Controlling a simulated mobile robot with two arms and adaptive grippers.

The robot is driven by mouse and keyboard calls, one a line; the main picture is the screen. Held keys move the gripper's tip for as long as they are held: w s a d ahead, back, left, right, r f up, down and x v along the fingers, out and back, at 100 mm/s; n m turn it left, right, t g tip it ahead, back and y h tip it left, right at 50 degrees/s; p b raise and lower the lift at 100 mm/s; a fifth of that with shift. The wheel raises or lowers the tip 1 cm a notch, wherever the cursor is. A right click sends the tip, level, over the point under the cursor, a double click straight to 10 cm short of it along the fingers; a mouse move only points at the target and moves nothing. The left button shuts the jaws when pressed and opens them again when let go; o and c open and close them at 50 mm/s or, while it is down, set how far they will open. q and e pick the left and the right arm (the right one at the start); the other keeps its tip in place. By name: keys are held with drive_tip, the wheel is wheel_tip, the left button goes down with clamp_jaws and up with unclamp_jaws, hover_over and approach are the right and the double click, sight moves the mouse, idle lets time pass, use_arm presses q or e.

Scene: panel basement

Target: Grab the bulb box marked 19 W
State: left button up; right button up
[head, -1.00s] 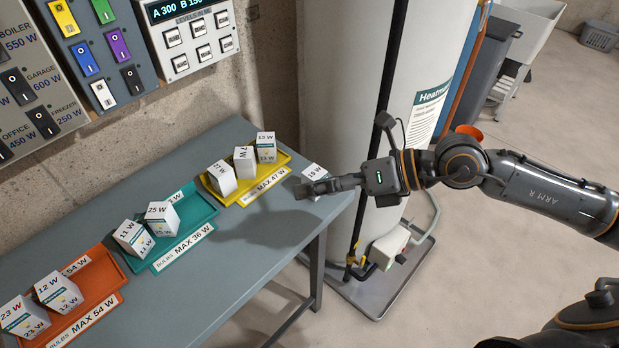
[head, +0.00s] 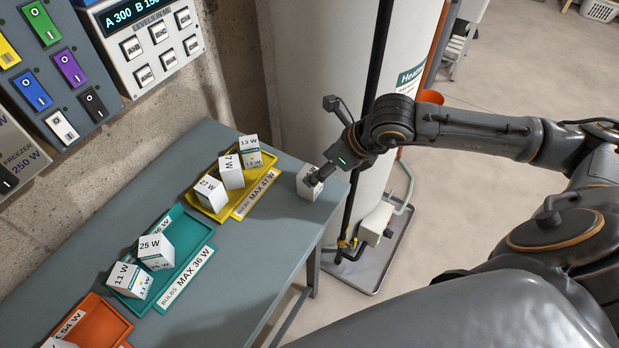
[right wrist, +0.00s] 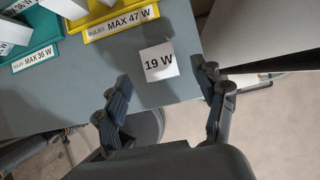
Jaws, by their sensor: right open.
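The white bulb box marked 19 W (right wrist: 158,62) stands on the grey table near its right end, apart from the yellow tray. In the head view the box (head: 307,186) is partly covered by my right gripper (head: 318,177). In the right wrist view my right gripper (right wrist: 160,86) is open, with one finger to each side of the box's near end. The box lies just beyond the fingertips, and its 19 W label faces the camera. I cannot tell the exact height of the fingers over the table. My left gripper is not in view.
The yellow tray (head: 247,205) marked MAX 47 W holds three boxes. The teal tray (head: 189,268) holds 25 W and 11 W boxes. An orange tray (head: 103,322) is at the near left. A white heater tank (head: 330,80) stands beyond the table's right end.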

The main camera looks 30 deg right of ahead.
drive_tip(key=p+x, duration=0.2)
drive_tip(key=x, duration=0.1)
drive_tip(key=shift+s+a, duration=0.1)
drive_tip(key=shift+s, duration=0.05)
drive_tip(key=x, duration=0.2)
drive_tip(key=shift+f+p, duration=0.3)
drive_tip(key=shift+p, duration=0.1)
drive_tip(key=shift+w+f, duration=0.2)
drive_tip(key=shift+s, duration=0.1)
drive_tip(key=c, duration=0.5)
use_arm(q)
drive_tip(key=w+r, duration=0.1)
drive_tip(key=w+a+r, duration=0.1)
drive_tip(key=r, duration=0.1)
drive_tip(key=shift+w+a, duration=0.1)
use_arm(e)
drive_tip(key=c, duration=0.7)
